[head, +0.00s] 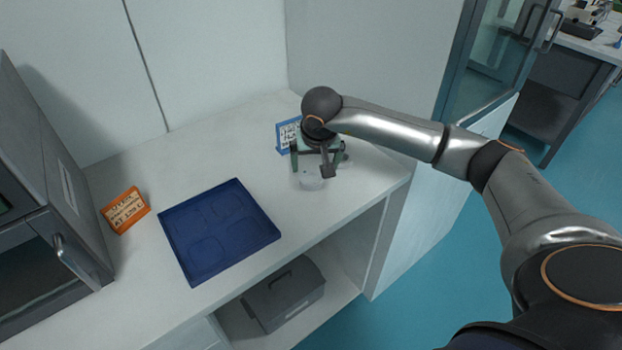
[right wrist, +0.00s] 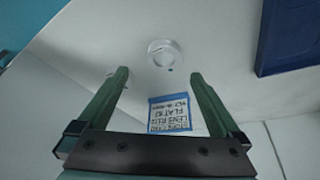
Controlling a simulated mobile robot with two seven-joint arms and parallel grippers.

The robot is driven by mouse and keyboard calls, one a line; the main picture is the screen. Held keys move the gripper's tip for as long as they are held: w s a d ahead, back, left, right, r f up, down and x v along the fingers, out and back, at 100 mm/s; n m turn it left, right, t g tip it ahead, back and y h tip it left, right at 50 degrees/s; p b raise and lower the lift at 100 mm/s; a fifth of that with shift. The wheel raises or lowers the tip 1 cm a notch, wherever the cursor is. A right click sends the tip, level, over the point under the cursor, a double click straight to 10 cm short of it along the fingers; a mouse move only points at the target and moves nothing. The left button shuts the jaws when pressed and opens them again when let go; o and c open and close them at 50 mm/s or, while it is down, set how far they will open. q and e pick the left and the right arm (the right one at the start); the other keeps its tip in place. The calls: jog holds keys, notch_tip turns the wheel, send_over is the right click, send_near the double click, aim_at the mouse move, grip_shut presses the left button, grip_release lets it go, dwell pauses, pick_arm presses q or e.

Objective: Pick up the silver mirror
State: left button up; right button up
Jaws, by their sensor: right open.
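A small, round, pale silver-white disc, which I take to be the silver mirror (head: 311,182), lies on the white counter near its right front part. It also shows in the right wrist view (right wrist: 165,52), with a ring-like rim, just beyond the fingertips. My right gripper (head: 311,171) is open and empty, pointing down above and slightly behind the disc. In the right wrist view its two green fingers (right wrist: 158,74) stand wide apart, with the disc ahead of the gap and not between them. My left gripper is not in view.
A blue-framed sign (head: 287,136) stands behind the gripper. A dark blue tray (head: 262,236) with shaped recesses lies left of the disc. An orange sign (head: 126,210) and a grey cabinet (head: 40,190) are further left. A grey case (head: 284,294) sits on the shelf below.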

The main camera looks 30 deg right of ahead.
aim_at(311, 177)
jog(key=shift+w+a+p+x, duration=0.15)
jog(key=shift+p+x, duration=0.1)
jog(key=shift+x, duration=1.45)
jog(key=shift+w+a+p+x, duration=0.1)
jog(key=shift+a+p+x, duration=0.1)
jog(key=shift+x, duration=1.55)
jog(key=shift+c, duration=0.2)
jog(key=shift+r, duration=0.15)
jog(key=c, duration=1.5)
